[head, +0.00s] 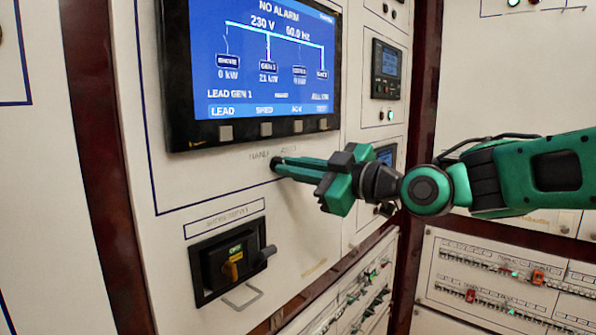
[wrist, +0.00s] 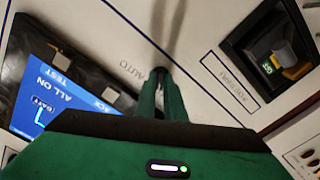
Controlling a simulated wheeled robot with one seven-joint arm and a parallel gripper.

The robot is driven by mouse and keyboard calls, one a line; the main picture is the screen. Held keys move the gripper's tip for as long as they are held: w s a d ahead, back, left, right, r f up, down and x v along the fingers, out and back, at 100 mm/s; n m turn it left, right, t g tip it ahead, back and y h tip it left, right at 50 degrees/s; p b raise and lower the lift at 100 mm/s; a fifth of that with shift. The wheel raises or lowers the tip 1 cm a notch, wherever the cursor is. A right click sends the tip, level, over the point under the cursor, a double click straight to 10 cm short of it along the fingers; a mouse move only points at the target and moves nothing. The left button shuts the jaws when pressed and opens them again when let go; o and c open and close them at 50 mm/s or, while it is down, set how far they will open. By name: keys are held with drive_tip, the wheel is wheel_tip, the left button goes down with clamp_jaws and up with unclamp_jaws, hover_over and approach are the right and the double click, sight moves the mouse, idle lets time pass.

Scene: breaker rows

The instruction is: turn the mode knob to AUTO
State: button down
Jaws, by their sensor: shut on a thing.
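My gripper (head: 280,166) reaches in from the right to the white cabinet panel (head: 200,165), just below the big screen. Its fingertips are at the panel, under a small printed label line (head: 273,154) where the mode knob sits. The jaws are shut on the knob, which the fingertips hide almost wholly, so I cannot tell which way its pointer faces. In the wrist view my gripper (wrist: 162,92) has its two green fingers close together against the panel, beside the printed lettering (wrist: 131,66), part of which reads AUTO.
The blue screen (head: 262,60) above reads NO ALARM; buttons line its lower edge. A black breaker with a yellow part (head: 232,265) and a protruding handle sits lower left. Smaller meters (head: 386,70) are on the right. Breaker rows (head: 500,285) fill the lower right.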

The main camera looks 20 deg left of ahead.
drive_tip(key=m, duration=1.3)
drive_tip(key=shift+w+r, duration=0.1)
drive_tip(key=shift+r, duration=0.05)
drive_tip(key=shift+m, duration=0.3)
idle(0.3)
drive_tip(key=c, duration=1.8)
unclamp_jaws()
drive_tip(key=shift+c, duration=0.2)
drive_tip(key=v, duration=1)
drive_tip(key=shift+d, duration=0.3)
